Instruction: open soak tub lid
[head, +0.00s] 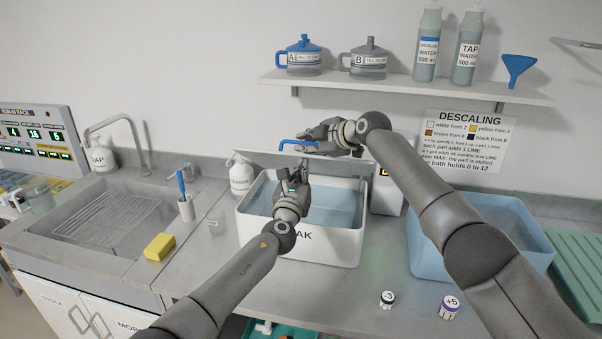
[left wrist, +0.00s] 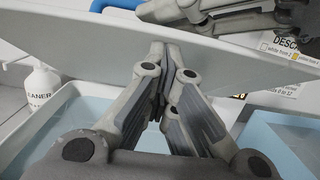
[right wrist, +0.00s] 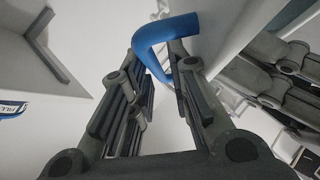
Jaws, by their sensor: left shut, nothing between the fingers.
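The white soak tub (head: 258,228) stands mid-counter with bluish liquid inside. Its pale lid (head: 345,160) is raised and tilted, with a blue handle (head: 297,144) at its edge. The lid also fills the upper left wrist view (left wrist: 100,55). My left gripper (head: 294,172) is shut and empty over the tub opening; its tips (left wrist: 160,48) are at the lid's underside, contact unclear. My right gripper (head: 308,146) is at the handle. In the right wrist view the handle (right wrist: 160,45) passes by its slightly parted fingertips (right wrist: 160,65); I cannot tell whether they grip it.
A blue basin (head: 480,262) stands right of the tub, and a sink (head: 95,225) lies to the left. A yellow sponge (head: 159,246) and two small labelled jars (head: 387,299) are on the counter. A shelf (head: 410,88) with bottles hangs above.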

